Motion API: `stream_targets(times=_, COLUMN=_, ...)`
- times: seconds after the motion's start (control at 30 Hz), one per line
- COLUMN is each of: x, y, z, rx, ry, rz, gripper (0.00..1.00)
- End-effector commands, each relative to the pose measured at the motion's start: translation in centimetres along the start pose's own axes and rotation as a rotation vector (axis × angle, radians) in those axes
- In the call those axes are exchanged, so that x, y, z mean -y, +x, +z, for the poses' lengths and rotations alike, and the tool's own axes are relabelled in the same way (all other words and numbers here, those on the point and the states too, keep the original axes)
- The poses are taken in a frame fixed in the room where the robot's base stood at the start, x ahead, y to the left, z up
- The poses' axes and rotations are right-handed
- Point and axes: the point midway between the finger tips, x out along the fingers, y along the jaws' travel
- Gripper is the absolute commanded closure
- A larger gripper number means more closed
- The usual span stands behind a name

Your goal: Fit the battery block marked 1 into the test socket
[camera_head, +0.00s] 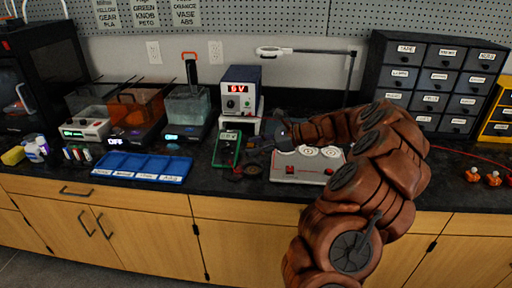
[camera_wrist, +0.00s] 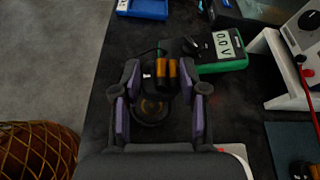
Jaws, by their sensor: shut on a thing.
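My gripper (camera_wrist: 160,115) shows in the wrist view with its two purple-padded fingers on either side of a dark item. Copper-and-black battery cells (camera_wrist: 172,74) show at the fingertips, apparently part of the battery block that I hold. Its mark cannot be read. A dark round part (camera_wrist: 150,108) lies between the fingers, too dim to identify. In the head view my gripper (camera_head: 266,142) is over the counter, close to the green multimeter (camera_head: 227,149), and the block cannot be made out. The multimeter also shows in the wrist view (camera_wrist: 222,52). I cannot tell which part is the test socket.
A grey panel (camera_head: 307,171) with white dials and red buttons lies to the right, partly behind my arm. A blue compartment tray (camera_head: 142,167) is at left. A power supply (camera_head: 240,91) stands behind. Black drawers (camera_head: 436,80) fill the back right. The counter's front strip is mostly clear.

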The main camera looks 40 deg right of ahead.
Motion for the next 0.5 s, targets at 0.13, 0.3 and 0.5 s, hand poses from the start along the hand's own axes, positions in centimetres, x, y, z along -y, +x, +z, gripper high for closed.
stream_targets(times=0.13, x=-0.1, y=-0.1, z=-0.3, rx=0.003, ry=-0.002, rz=0.008, gripper=0.93)
stream_targets(times=0.3, x=-0.3, y=0.3, z=-1.1, rx=0.002, ry=-0.001, rz=0.007, gripper=0.93)
stream_targets(times=0.5, x=-0.6, y=0.9, z=-2.7, rx=0.002, ry=0.0, rz=0.007, gripper=0.93)
